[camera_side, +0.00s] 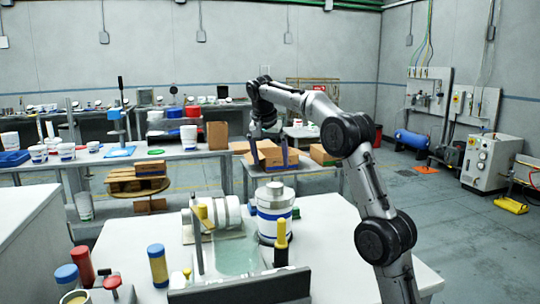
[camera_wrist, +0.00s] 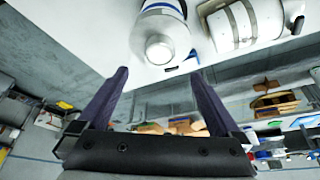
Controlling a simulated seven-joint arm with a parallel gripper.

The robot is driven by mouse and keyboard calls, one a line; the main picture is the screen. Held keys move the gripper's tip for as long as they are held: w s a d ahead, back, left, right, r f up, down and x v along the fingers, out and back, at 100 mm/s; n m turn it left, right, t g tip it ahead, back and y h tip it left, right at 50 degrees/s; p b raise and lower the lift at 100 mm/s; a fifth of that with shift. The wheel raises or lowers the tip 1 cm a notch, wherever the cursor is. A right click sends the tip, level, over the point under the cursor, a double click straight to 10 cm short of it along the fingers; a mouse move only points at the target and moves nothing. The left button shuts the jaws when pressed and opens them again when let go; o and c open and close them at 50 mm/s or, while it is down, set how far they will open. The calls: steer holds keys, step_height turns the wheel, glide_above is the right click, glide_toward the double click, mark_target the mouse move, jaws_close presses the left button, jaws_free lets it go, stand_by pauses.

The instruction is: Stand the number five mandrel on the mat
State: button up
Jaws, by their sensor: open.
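No number can be read on any part, so I cannot tell which one is the number five mandrel. Candidates in the side view are a yellow cylinder with dark blue ends (camera_side: 158,265), a red cylinder (camera_side: 83,266), a blue-capped one (camera_side: 67,275) and a yellow one with a black lower part (camera_side: 281,243). A pale green, glassy-looking patch (camera_side: 237,256) on the white table may be the mat. My gripper (camera_side: 269,160) is open and empty, raised beyond the table's far edge. Its two dark fingers show apart in the wrist view (camera_wrist: 160,72).
A white canister with a blue band (camera_side: 275,222) stands on the white table (camera_side: 340,240), beside a lying white cylinder with metal straps (camera_side: 226,212). A dark bar (camera_side: 240,290) crosses the front. Cardboard boxes (camera_side: 272,154) stand on a bench behind. The table's right side is clear.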

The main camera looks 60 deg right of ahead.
steer(key=s+a+n+t+y, duration=0.1)
steer(key=s+a+n, duration=0.4)
steer(key=a, duration=0.5)
steer(key=s+a+n+t+y, duration=0.15)
steer(key=s+a+n, duration=0.25)
steer(key=s+a, duration=0.4)
steer(key=s+a+f+n+t+y, duration=0.2)
steer(key=s+a+f+n, duration=0.4)
steer(key=s+a+f, duration=0.5)
steer(key=s, duration=0.3)
steer(key=shift+f+n, duration=0.2)
steer(key=shift+n, duration=0.2)
